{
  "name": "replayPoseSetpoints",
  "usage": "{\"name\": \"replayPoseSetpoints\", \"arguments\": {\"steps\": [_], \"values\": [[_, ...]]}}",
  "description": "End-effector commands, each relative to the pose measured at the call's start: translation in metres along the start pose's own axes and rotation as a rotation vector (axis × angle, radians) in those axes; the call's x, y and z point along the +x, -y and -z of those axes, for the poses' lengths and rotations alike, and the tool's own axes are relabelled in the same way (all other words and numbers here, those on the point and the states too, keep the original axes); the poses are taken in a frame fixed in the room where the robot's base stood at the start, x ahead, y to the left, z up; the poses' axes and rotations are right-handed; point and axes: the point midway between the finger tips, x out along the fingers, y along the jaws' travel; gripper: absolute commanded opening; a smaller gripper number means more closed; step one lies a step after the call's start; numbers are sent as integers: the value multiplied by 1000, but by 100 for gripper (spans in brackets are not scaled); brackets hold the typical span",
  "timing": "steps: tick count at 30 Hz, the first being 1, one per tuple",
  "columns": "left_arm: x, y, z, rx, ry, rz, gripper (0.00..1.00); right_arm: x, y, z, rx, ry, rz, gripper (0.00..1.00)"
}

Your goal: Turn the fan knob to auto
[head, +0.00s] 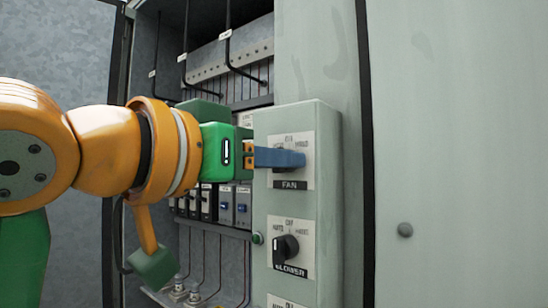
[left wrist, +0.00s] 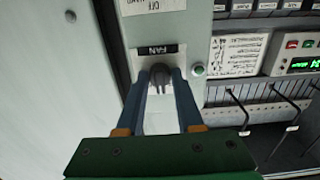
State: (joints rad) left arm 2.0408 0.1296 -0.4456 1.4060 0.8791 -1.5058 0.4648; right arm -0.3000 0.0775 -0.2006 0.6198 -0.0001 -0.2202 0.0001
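The grey fan panel carries the fan knob (left wrist: 160,76) above the dark FAN label (head: 291,185). In the head view the knob is mostly hidden behind the blue fingers of my left gripper (head: 280,157), which reach in from the left over the dial plate (head: 302,143). In the left wrist view, the picture is upside down. The two fingers of my left gripper (left wrist: 161,82) stand apart, one on each side of the knob. I cannot tell whether they press on it. The knob's exact setting is hidden. My right gripper is not in view.
The blower knob (head: 286,250) sits below on the same panel, with a small green button (head: 257,239) left of it. Breakers (head: 226,205) and black cables fill the open cabinet behind. A plain grey door (head: 460,150) stands at the right.

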Motion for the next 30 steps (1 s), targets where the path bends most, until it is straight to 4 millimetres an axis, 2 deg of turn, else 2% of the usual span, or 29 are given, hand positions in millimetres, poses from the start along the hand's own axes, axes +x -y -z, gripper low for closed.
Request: {"name": "replayPoseSetpoints", "arguments": {"steps": [11, 30], "values": [[0, 0, 0, -64, -2, -1, 0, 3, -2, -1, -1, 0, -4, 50], [-1, 0, 0, -558, -5, -2, 0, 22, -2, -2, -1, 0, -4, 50]]}}
